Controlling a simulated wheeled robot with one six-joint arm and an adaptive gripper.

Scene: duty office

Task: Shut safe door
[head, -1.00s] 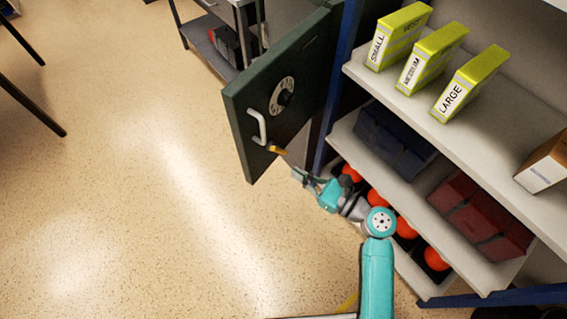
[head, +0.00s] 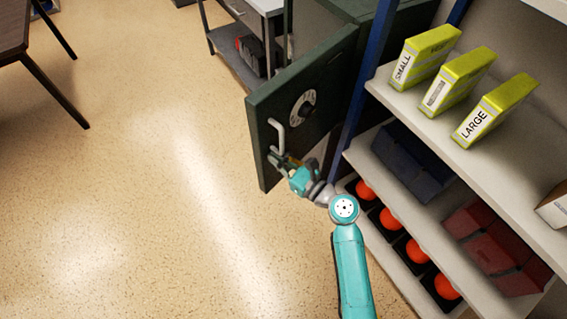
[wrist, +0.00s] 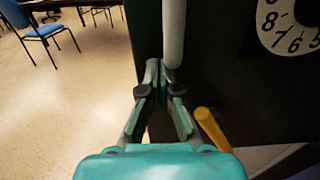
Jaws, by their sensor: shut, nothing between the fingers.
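The dark green safe door (head: 318,82) stands open in the head view, with a white dial (head: 301,105) and a pale bar handle (head: 279,137). In the wrist view the door (wrist: 233,85) fills the right half, and the handle (wrist: 173,35) comes down from the top. My gripper (head: 276,160) is at the handle's lower end, close to the door's free edge. In the wrist view my gripper (wrist: 159,68) is shut and empty, its tips by the handle's bottom end; I cannot tell whether they touch. A yellow piece (wrist: 212,128) sticks out from the door below the handle.
A shelf unit (head: 400,100) with yellow boxes (head: 456,82), dark bins and orange balls (head: 390,218) stands right of the door. A grey trolley (head: 225,45) is behind it. A table (head: 25,25) is far left. The floor (head: 130,200) left of the door is clear.

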